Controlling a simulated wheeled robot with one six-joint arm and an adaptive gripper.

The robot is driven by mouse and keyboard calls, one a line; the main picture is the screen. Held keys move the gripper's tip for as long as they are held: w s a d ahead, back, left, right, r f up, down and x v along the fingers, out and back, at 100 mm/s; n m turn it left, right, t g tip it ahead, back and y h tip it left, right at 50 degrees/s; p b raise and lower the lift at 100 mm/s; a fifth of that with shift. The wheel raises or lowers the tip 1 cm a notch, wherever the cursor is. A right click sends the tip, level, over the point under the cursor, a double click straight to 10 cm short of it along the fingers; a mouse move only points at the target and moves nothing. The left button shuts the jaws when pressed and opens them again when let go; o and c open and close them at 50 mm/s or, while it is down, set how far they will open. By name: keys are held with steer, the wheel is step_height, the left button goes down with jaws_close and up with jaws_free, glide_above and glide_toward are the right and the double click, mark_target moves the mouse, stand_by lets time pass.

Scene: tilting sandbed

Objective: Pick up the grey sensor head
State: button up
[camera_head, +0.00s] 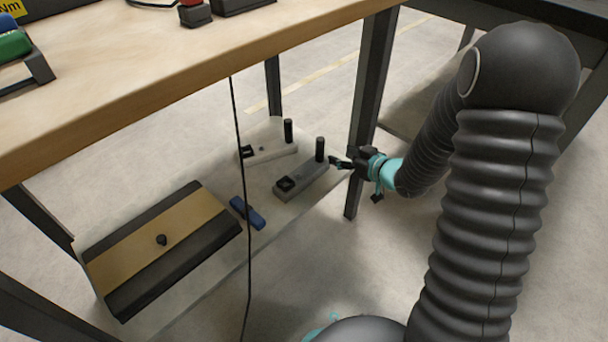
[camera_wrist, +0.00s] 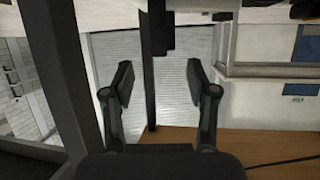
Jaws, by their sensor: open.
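The grey sensor head (camera_head: 312,181) appears to be the darker grey block on the low shelf, with an upright black post at one end and a black square fitting at the other. My gripper (camera_head: 342,163) is just right of its post, apart as far as I can tell. In the wrist view my gripper (camera_wrist: 160,82) is open, with a clear gap between the fingers and nothing held. A dark post (camera_wrist: 160,27) shows at the top centre there, beyond the fingertips; it seems to be the sensor head's post, seen upside down.
A similar paler block (camera_head: 268,153) with a black post stands just behind. A blue object (camera_head: 247,213) and a black-and-tan case (camera_head: 125,245) share the shelf. The wooden tabletop (camera_head: 200,85) overhangs it. A dark table leg (camera_head: 370,100) stands close behind my gripper, and a black cable (camera_head: 240,150) hangs in front.

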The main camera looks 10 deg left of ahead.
mark_target(323, 147)
steer(key=b+x, duration=0.1)
steer(key=x, duration=1)
steer(key=shift+w, duration=0.15)
jaws_close()
